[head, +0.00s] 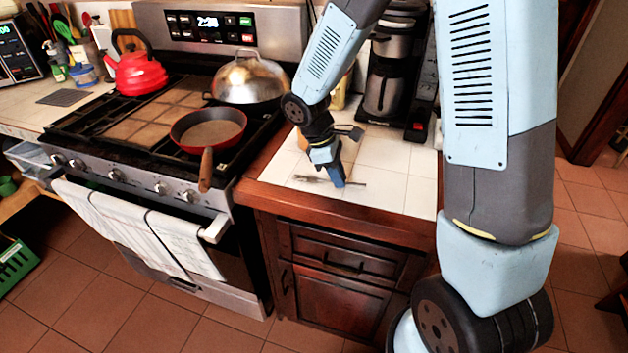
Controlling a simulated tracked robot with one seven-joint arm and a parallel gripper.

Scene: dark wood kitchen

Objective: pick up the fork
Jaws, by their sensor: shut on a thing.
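The fork (310,178) is a thin dark-grey piece lying low over the white tiled counter (400,190), near its front left part. My gripper (336,182) points down at the counter and is shut on the fork. The fork sticks out to the left and a little to the right of the fingers. Its middle is hidden by the fingers. I cannot tell whether the fork touches the tiles or is just above them.
A coffee maker (388,75) stands behind my gripper at the back of the counter. To the left is a stove with a red pan (208,128), a metal dome lid (250,78) and a red kettle (135,70). The tiles right of my gripper are clear.

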